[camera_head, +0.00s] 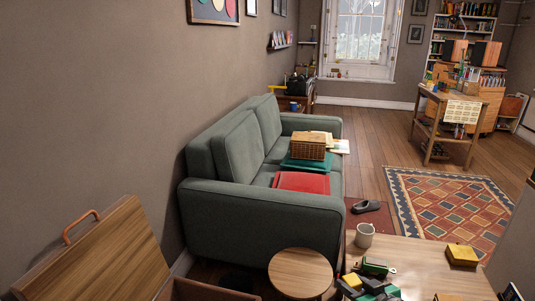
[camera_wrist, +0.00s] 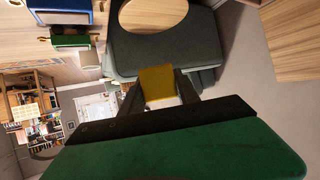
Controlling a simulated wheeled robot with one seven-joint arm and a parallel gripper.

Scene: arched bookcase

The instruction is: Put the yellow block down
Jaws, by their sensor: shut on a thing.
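The yellow block (camera_wrist: 157,84) sits between the two dark fingers of my gripper (camera_wrist: 158,92) in the wrist view, and the gripper is shut on it. In the head view the yellow block (camera_head: 352,280) shows small at the tip of my green and dark grey gripper (camera_head: 354,284), by the left edge of the wooden table (camera_head: 415,262). I cannot tell how high it is held. The fingers cover the block's sides.
On the table are a pale mug (camera_head: 364,235), a green item (camera_head: 376,266) and another yellow item (camera_head: 462,254). A round wooden stool (camera_head: 300,271) stands left of the table. A grey sofa (camera_head: 225,222) lies behind it. An open wooden lid (camera_head: 95,255) is at lower left.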

